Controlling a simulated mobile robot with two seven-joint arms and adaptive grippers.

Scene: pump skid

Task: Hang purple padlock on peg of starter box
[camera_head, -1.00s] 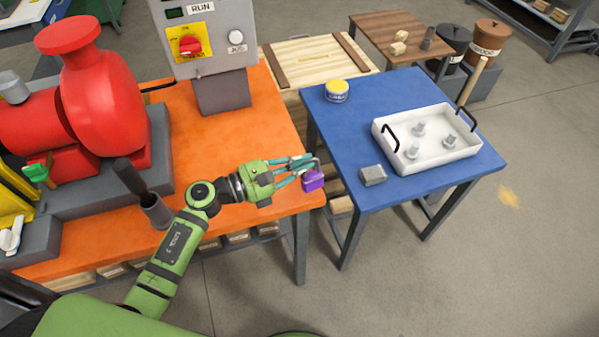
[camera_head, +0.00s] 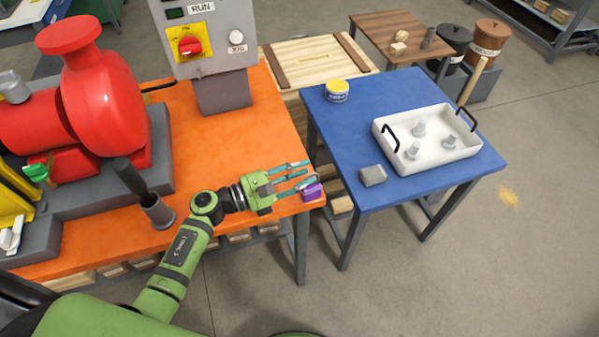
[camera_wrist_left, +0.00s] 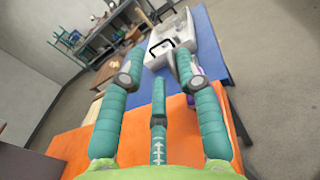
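The purple padlock (camera_head: 312,192) with its silver shackle is at the right front corner of the orange bench, apparently resting on the top. My left gripper (camera_head: 296,178) is beside it with its teal fingers spread, the front finger close to the shackle. I cannot tell whether they touch. In the left wrist view my left gripper (camera_wrist_left: 154,70) is open with nothing between its fingers. A bit of purple padlock (camera_wrist_left: 197,71) shows behind the right finger. The grey starter box (camera_head: 218,55) stands at the back of the bench, with a red knob on a yellow plate. My right gripper is out of view.
The orange bench (camera_head: 235,135) is clear between the starter box and my left arm. A red pump (camera_head: 98,95) stands left, with a grey cup (camera_head: 157,211) before it. A gap separates the blue table (camera_head: 360,130), which carries a white tray (camera_head: 440,161), a yellow-lidded tin and a grey block.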

